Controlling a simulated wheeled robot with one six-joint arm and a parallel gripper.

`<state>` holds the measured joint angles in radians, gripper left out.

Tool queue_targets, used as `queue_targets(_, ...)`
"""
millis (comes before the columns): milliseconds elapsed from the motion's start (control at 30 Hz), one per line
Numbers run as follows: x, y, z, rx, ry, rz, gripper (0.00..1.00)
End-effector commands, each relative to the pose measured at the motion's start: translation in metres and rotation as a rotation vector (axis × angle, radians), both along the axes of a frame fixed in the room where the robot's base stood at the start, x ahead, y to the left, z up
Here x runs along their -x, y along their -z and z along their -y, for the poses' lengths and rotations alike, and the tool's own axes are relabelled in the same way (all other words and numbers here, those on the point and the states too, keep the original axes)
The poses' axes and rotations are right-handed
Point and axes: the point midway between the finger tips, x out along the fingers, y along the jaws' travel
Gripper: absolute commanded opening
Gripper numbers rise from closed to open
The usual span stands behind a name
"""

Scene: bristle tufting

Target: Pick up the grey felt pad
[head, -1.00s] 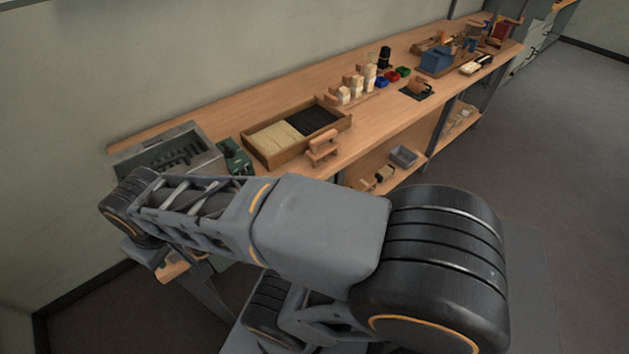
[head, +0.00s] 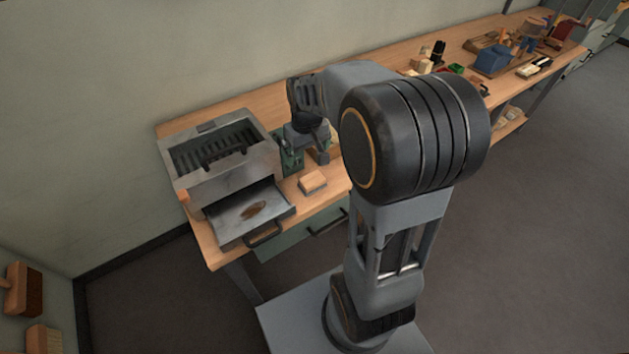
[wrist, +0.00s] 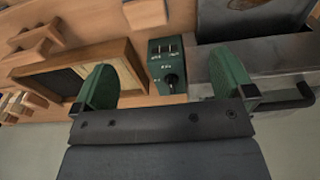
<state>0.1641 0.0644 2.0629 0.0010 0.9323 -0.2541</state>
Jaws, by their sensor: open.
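I cannot make out a grey felt pad in either view. My gripper (wrist: 166,82) is open in the wrist view, with two green fingers spread wide and nothing between them. Beyond the fingers is a green control box (wrist: 168,68) with a black knob and small switches. In the head view my arm reaches over the bench, and its dark wrist (head: 308,124) hangs beside the metal box. The fingertips are hard to tell apart there from the green box behind.
A grey metal box (head: 190,180) stands at the bench's left end with a flat tray (head: 228,222) pulled out, bearing a brown patch. A wooden block (head: 312,181) lies to the right. The wooden divided tray (wrist: 130,52) shows left in the wrist view. Bare floor lies in front.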

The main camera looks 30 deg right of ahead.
Motion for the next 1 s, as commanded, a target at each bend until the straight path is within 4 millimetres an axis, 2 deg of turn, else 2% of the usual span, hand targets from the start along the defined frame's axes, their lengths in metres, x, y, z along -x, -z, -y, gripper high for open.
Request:
queue_targets(100,-0.019,0.019,0.018,-0.005,-0.009,-0.046,1.00)
queue_targets(300,-0.033,0.045,0.032,-0.012,-0.022,-0.081,1.00)
queue_targets(700,-0.035,0.112,0.033,-0.013,-0.025,-0.084,1.00)
queue_targets(1000,-0.034,0.130,0.033,-0.013,-0.025,-0.084,1.00)
